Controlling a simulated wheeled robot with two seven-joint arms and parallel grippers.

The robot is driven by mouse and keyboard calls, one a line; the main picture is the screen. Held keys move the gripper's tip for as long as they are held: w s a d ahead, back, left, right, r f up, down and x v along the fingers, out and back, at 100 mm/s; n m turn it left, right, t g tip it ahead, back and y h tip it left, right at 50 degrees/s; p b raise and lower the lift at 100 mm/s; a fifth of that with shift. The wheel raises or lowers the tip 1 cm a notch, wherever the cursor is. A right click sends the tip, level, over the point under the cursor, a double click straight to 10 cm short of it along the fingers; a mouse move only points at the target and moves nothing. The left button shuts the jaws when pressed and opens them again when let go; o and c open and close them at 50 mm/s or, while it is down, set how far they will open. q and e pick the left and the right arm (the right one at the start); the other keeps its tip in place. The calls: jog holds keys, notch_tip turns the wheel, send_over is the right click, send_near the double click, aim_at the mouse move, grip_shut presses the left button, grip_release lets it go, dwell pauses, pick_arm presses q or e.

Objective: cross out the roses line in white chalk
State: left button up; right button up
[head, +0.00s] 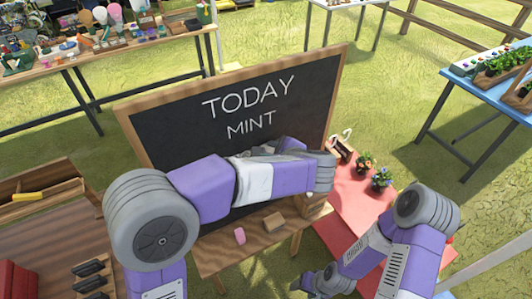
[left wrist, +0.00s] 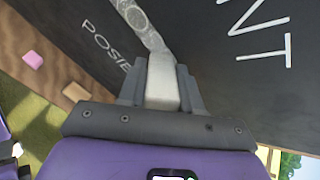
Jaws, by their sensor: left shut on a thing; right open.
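The framed chalkboard (head: 170,125) carries TODAY and MINT in white in the head view. My left arm covers the lines under MINT there. In the left wrist view, my left gripper (left wrist: 163,88) is shut on a white chalk block (left wrist: 162,75), close against the board. A broad pale band (left wrist: 148,32) runs from the top edge to the chalk, with a round letter showing through it. Lettering reading POSIE (left wrist: 105,48) stands to the left, partly hidden by a finger. My right gripper (head: 307,283) is low in the head view, open.
A pink block (head: 239,236) and a brown block (head: 273,222) lie on the wooden ledge (head: 225,262) below the board. A red table (head: 350,215) with potted flowers (head: 381,179) stands to the right. A blue table (head: 450,103) is farther right.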

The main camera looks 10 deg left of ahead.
pick_arm(q)
jog(key=shift+w+d+p, duration=1.05)
jog(key=shift+w+d, duration=0.35)
jog(key=shift+d, duration=0.7)
jog(key=s+a+b, duration=0.5)
jog(key=s+a, duration=0.4)
jog(key=a, duration=0.4)
jog(key=shift+a, duration=0.15)
dwell(0.4)
jog(key=s+d, duration=0.3)
jog(key=s, duration=0.2)
jog(key=shift+d+b, duration=0.2)
jog(key=shift+b, duration=0.15)
jog(key=shift+s+d, duration=0.45)
jog(key=shift+s, duration=0.2)
jog(key=shift+s+d, duration=0.4)
jog(key=shift+s, duration=0.2)
jog(key=shift+w+a, duration=0.1)
jog(key=shift+w, duration=0.05)
